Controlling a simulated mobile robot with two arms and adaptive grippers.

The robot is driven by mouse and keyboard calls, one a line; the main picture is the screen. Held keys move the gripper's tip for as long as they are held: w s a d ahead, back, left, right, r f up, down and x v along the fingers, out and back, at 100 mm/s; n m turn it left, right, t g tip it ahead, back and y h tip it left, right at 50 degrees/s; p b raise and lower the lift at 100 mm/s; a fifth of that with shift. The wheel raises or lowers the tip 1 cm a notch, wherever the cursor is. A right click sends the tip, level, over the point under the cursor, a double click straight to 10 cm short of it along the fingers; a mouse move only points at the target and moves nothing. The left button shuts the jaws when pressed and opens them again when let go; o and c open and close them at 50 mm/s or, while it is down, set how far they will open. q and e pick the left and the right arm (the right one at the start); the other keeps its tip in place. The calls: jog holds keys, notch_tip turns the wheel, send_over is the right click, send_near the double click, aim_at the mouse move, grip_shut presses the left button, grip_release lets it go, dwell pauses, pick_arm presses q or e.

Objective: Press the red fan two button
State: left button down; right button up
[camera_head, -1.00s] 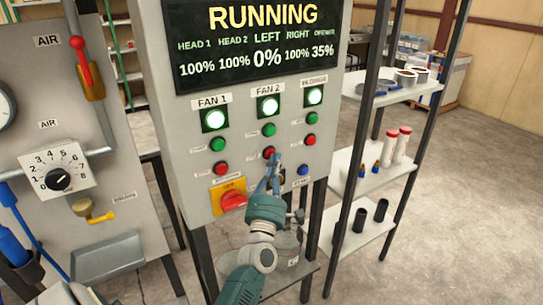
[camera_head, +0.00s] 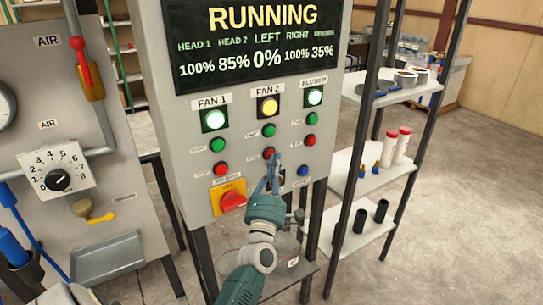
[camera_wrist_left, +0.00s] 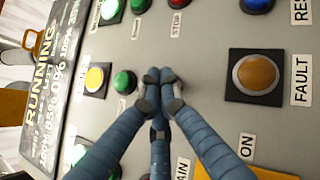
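The red fan two button (camera_head: 268,153) is on the grey control panel (camera_head: 190,120), below the fan two green button (camera_head: 268,130). My left gripper (camera_head: 275,160) is at this red button, and its fingertips partly cover it. In the left wrist view, the fingers (camera_wrist_left: 160,78) are closed together with nothing between them, and they hide the button. I cannot tell how far the button is pushed in. The fan two lamp (camera_head: 268,107) is yellow. My right gripper is not in view.
The fan one red button (camera_head: 221,168) and another red button (camera_head: 309,139) flank it. A red rotary switch (camera_head: 232,201) and a blue button (camera_head: 303,170) are lower. The amber fault lamp (camera_wrist_left: 257,72) is beside the fingers. A shelf rack (camera_head: 365,180) stands right.

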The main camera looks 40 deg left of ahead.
pick_arm(q)
jog(key=shift+s+d, duration=0.3)
jog(key=shift+d, duration=0.3)
jog(key=d, duration=0.1)
jog(key=s+d, duration=0.1)
jog(key=d, duration=0.1)
jog(key=s+d+p, duration=0.1)
jog(key=shift+d, duration=0.35)
jog(key=shift+w, duration=0.1)
dwell(0.6)
